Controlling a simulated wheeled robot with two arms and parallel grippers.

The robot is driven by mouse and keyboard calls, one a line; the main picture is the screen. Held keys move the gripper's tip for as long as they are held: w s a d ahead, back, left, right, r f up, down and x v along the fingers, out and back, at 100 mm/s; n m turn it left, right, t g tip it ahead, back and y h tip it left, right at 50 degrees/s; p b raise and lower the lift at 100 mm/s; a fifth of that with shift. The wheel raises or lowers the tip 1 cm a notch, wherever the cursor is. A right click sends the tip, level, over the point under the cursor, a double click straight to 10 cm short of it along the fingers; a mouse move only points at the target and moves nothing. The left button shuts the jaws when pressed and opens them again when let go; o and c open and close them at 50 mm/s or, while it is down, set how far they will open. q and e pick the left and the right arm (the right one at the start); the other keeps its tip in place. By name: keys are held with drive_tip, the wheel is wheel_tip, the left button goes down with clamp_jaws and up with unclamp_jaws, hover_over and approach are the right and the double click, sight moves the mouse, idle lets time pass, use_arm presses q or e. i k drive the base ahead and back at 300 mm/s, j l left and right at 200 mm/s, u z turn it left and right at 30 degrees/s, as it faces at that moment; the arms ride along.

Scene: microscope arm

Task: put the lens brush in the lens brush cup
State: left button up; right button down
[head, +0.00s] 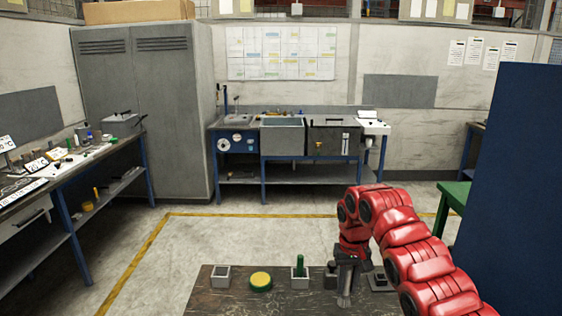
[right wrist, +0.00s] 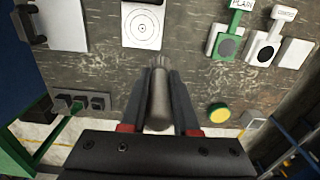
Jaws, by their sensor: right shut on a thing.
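My right gripper (head: 347,264) is shut on the lens brush (head: 344,291), which hangs tip down over the workbench top. In the right wrist view, the brush (right wrist: 160,98) is a grey cylinder between the two dark fingers of the gripper (right wrist: 160,88), with pale bristles at its far end. In the head view, a small square grey cup (head: 220,276) with a dark opening stands at the bench's left; another pale square holder (head: 300,283) has a green upright piece in it. I cannot tell which is the lens brush cup. My left gripper is out of view.
A yellow disc with a green rim (head: 260,281) sits between the two holders. Square pads with green and white tags (right wrist: 228,43) and a white target card (right wrist: 143,26) lie on the worn bench top (right wrist: 100,65).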

sight(222, 282)
drive_tip(key=i+j+u, duration=0.1)
drive_tip(key=u, duration=0.3)
drive_tip(key=i+j+u, duration=0.15)
drive_tip(key=u, duration=0.25)
drive_tip(key=i+j+u, duration=0.15)
drive_tip(key=i+u, duration=0.15)
drive_tip(key=i+z, duration=0.15)
drive_tip(key=z, duration=0.2)
drive_tip(key=i+j+z, duration=0.1)
drive_tip(key=z, duration=0.3)
drive_tip(key=i+j+z, duration=0.15)
drive_tip(key=z, duration=0.2)
